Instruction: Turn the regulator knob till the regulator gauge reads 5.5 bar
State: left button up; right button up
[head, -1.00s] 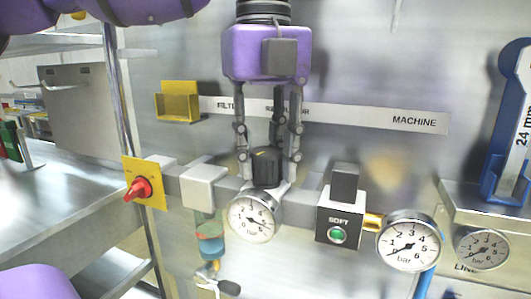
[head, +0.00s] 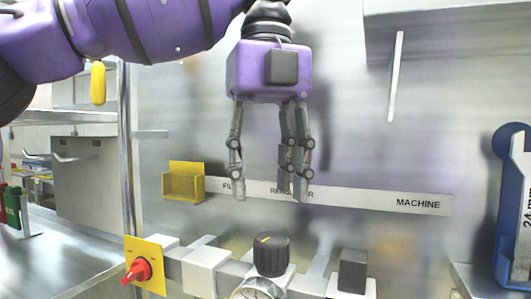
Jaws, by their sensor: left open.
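The regulator knob (head: 271,255) is black and ribbed, with a yellow mark on its top. It stands on the pipe line at the bottom middle of the head view. The regulator gauge (head: 258,289) below it is cut off by the bottom edge, and its reading cannot be made out. My left gripper (head: 269,196) points down above the knob, with its fingers apart and empty. There is a clear gap between its fingertips and the knob. My right gripper is not in view.
A red rotary handle (head: 137,271) on a yellow plate is left of the regulator. A black block (head: 353,270) stands to the right. A yellow holder (head: 184,184) and a label strip (head: 380,199) are on the wall behind. A blue tool (head: 514,215) is at the right edge.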

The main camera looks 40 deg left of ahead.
pick_arm(q)
jog(key=shift+r, duration=1.65)
jog(key=shift+s, duration=0.1)
